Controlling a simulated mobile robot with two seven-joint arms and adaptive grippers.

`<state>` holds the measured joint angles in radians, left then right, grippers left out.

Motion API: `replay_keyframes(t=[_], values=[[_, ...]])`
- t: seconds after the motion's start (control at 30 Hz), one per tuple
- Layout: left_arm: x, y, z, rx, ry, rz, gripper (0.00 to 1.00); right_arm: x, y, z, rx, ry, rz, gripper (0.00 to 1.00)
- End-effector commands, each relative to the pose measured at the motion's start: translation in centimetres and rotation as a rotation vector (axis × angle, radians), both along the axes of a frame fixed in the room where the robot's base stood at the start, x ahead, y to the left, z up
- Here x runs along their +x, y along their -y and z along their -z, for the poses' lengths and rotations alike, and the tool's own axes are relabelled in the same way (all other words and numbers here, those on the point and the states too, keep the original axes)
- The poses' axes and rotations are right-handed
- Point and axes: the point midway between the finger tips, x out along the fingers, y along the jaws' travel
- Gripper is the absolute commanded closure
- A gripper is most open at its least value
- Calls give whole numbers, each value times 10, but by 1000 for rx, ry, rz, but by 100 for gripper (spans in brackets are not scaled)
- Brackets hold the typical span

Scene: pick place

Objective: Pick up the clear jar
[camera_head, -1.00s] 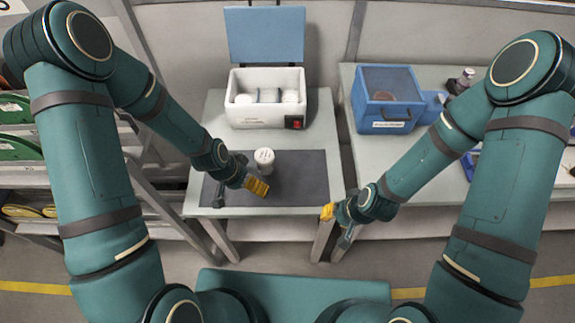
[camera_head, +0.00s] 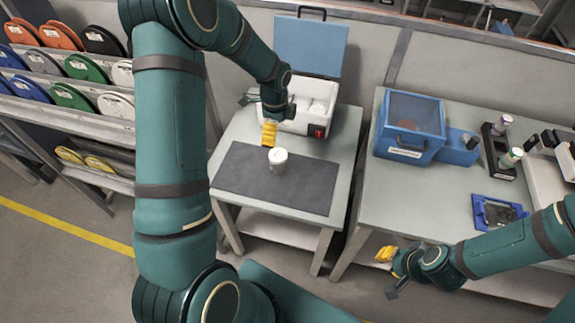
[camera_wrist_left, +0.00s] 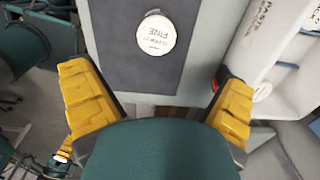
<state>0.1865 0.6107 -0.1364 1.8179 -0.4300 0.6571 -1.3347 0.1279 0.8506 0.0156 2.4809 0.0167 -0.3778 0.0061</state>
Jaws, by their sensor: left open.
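A jar with a white lid (camera_head: 278,160) stands upright on the dark mat (camera_head: 245,180); its clear body is hard to make out. In the left wrist view its lid (camera_wrist_left: 156,34), with the word PINE on it, shows beyond the fingers. My left gripper (camera_head: 261,117) is open and empty, above the back of the mat and just behind the jar in the head view. Its yellow fingers are wide apart in the left wrist view (camera_wrist_left: 162,85). My right gripper (camera_head: 390,273) appears open and empty, near the front of the right table.
A white box (camera_head: 300,122) with a raised blue lid (camera_head: 312,45) stands behind the mat, partly hidden by my left arm. A blue case (camera_head: 410,142) and a blue tray (camera_head: 497,212) sit on the right table (camera_head: 400,200). Racks of coloured discs (camera_head: 75,95) stand at left.

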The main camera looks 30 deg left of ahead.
Motion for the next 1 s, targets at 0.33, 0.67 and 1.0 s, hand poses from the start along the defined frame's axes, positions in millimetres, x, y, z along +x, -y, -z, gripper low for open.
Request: replay_keyframes(t=[0.33, 0.67, 1.0], values=[[-1, 1, 63, -1, -5, 0, 1, -2, -1, 7, 1, -4, -4, 73], [-1, 3, 89, -1, -2, -1, 1, -2, -1, 8, 2, -6, -4, 73], [-4, 7, 131, -1, -2, -1, 1, -4, -1, 12, 2, -8, -6, 73]])
